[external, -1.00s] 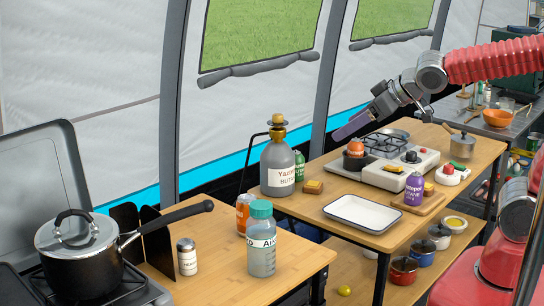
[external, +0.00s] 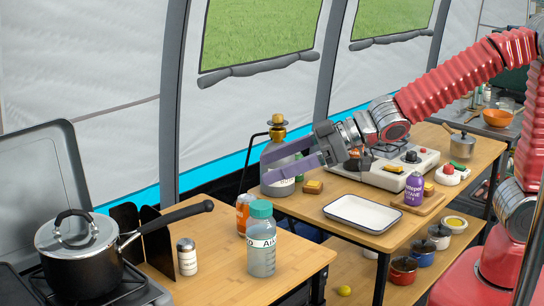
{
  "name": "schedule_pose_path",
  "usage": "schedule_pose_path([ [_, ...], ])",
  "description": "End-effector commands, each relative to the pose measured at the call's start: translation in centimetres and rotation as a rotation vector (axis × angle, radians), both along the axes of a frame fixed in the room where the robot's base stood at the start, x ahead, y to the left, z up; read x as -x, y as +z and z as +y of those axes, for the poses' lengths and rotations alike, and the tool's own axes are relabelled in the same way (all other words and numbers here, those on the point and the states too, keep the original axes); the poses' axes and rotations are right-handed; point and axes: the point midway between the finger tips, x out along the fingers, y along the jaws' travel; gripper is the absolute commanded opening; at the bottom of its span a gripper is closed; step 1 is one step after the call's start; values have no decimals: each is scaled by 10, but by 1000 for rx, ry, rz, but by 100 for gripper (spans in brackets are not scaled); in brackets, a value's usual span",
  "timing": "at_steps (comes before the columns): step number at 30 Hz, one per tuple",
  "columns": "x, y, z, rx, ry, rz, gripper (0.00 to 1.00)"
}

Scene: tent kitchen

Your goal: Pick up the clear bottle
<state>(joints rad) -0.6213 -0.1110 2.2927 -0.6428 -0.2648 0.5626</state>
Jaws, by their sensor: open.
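The clear bottle (external: 261,240) with a teal cap stands upright on the front wooden table, near its right part. It carries a pale label and holds a clear bluish content. My gripper (external: 268,168) is open and empty, with its two purple-grey fingers pointing left. It is in the air above and behind the bottle in the picture, apart from it.
An orange can (external: 243,213) stands close behind the clear bottle. A salt shaker (external: 187,257) and a lidded pot (external: 77,250) with a long handle are to the left. A white tray (external: 362,214) lies on the back table. The front table's right edge is clear.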

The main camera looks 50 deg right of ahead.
Motion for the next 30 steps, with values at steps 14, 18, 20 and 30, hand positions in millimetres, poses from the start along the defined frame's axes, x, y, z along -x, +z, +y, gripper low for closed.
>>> schedule_pose_path([
  [14, 0, -66, -1, 4, -4, 5, 72],
  [18, 0, -102, -2, 6, -5, 6, 72],
  [20, 0, -116, -2, 6, -4, 7, 72],
  [30, -1, -149, -2, 3, -4, -1, 72],
])
